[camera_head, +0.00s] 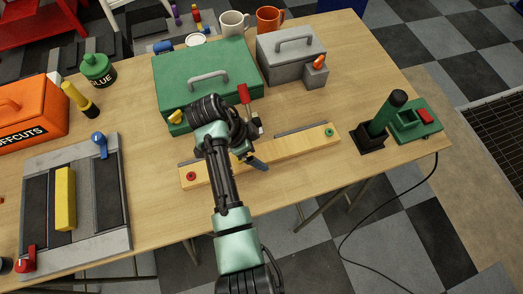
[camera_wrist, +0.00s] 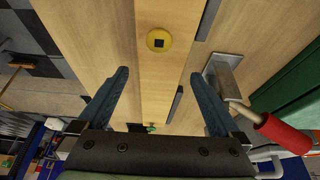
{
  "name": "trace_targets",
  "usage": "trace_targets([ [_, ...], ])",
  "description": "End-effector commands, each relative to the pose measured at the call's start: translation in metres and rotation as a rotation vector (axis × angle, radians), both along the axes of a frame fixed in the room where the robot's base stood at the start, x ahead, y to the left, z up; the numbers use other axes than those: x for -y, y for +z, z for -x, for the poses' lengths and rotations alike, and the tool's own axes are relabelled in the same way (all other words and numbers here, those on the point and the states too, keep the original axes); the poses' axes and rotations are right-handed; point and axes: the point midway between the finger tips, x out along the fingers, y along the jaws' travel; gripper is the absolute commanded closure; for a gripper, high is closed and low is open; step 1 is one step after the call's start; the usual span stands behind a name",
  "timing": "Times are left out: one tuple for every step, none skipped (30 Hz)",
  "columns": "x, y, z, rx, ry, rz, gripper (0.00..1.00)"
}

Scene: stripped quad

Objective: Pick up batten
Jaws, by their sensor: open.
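The batten (camera_head: 290,149) is a long pale wooden bar lying slantwise near the front of the table, with a red disc at its left end and a green disc at its right end. In the wrist view the batten (camera_wrist: 152,85) runs up the picture between my fingers, with a yellow disc showing on it. My gripper (camera_wrist: 160,85) is open above the batten, one blue finger to each side. In the head view my gripper (camera_head: 252,160) is over the batten's middle, which my arm partly hides. I cannot tell the exact height gap.
A red-handled tool (camera_wrist: 275,130) with a metal plate is close beside my right finger in the wrist view. Behind the batten stand a green toolbox (camera_head: 175,80) and a grey box (camera_head: 285,65). A tray (camera_head: 110,215) with a yellow bar is left; a dark green post (camera_head: 385,112) is right.

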Motion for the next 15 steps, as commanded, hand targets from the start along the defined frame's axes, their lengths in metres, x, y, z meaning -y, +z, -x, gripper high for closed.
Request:
trace_targets([
  [0.003, -0.005, -0.001, -0.003, -0.001, 0.001, 0.0],
  [0.004, -0.009, -0.001, -0.001, 0.001, 0.0, 0.0],
  [0.005, -0.012, -0.002, -0.002, -0.001, 0.001, 0.0],
  [0.006, -0.014, -0.002, 0.0, 0.0, 0.0, 0.0],
  [0.006, -0.016, -0.002, 0.0, 0.0, 0.0, 0.0],
  [0.007, -0.018, -0.003, 0.0, 0.0, 0.0, 0.0],
  [0.007, -0.018, -0.003, 0.0, 0.0, 0.0, 0.0],
  [0.007, -0.018, -0.003, 0.001, 0.0, 0.0, 0.0],
  [0.007, -0.018, -0.003, 0.001, 0.0, 0.0, 0.0],
  [0.007, -0.018, -0.003, 0.001, 0.0, 0.0, 0.0],
  [0.007, -0.018, -0.003, 0.001, 0.0, 0.0, 0.0],
  [0.007, -0.018, -0.003, 0.001, 0.0, 0.0, 0.0],
  [0.007, -0.018, -0.003, 0.001, 0.0, 0.0, 0.02],
  [0.007, -0.018, -0.003, 0.001, 0.0, 0.0, 0.07],
  [0.007, -0.018, -0.003, 0.001, 0.0, 0.001, 0.14],
])
